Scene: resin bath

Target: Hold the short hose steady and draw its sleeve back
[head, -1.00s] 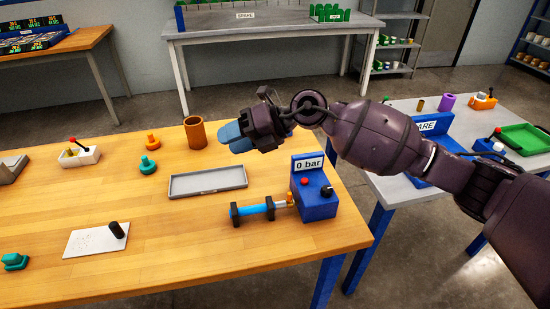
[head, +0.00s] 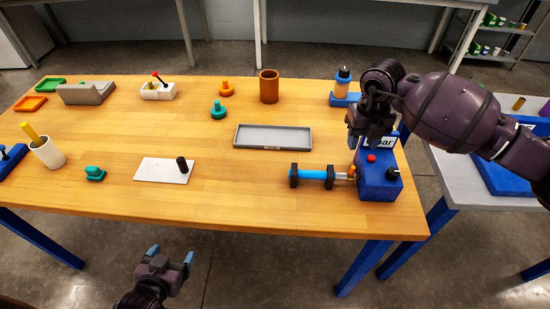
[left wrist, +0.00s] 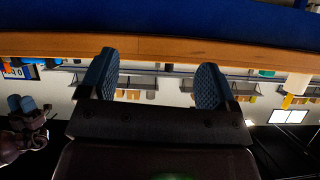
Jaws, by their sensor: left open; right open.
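The short hose (head: 313,174) is a light blue tube lying near the table's front right. It has black clamp-like stands at its ends. A brass-coloured fitting (head: 351,171) sits at its right end, against the blue box (head: 379,185); I cannot tell which part is the sleeve. My right gripper (head: 366,138) appears above the blue box, pointing down, open, partly covering the box's sign; its fingertips are hard to make out. My left gripper (head: 171,254) is open and empty in front of the table, well left of the hose. In the left wrist view its fingers (left wrist: 158,82) are spread with nothing between.
A grey tray (head: 273,148) lies behind the hose. A white plate (head: 150,174) with a black peg lies to the left. The wood between plate and hose is clear.

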